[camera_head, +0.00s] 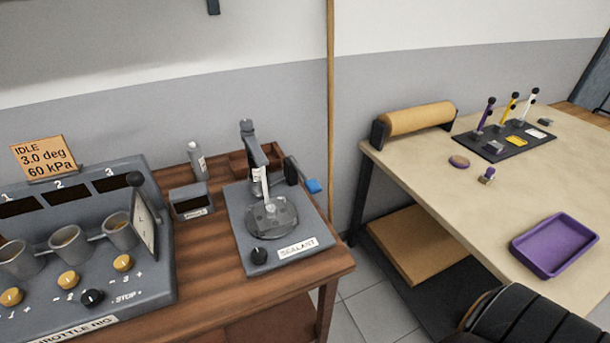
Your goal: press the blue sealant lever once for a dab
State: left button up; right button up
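The sealant station stands on the wooden bench, its grey base plate (236,215) marked with a white SEALANT label (298,247). Its blue lever tip (313,186) sticks out to the right of the upright grey dispenser (252,150). A white nozzle or tube (261,184) points down over a round grey metal part (271,217). A black knob (259,256) sits at the plate's front left. No dab of sealant can be made out.
The throttle rig (150,295) stands left of the station; its sign (44,156) reads IDLE, 3.0 deg, 60 kPa. A bottle (197,160) and small dark box (190,201) stand between. A pale table (440,170) with a purple tray (554,245) is on the right, across a gap.

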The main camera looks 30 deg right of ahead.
grip_shut()
dwell(1.4)
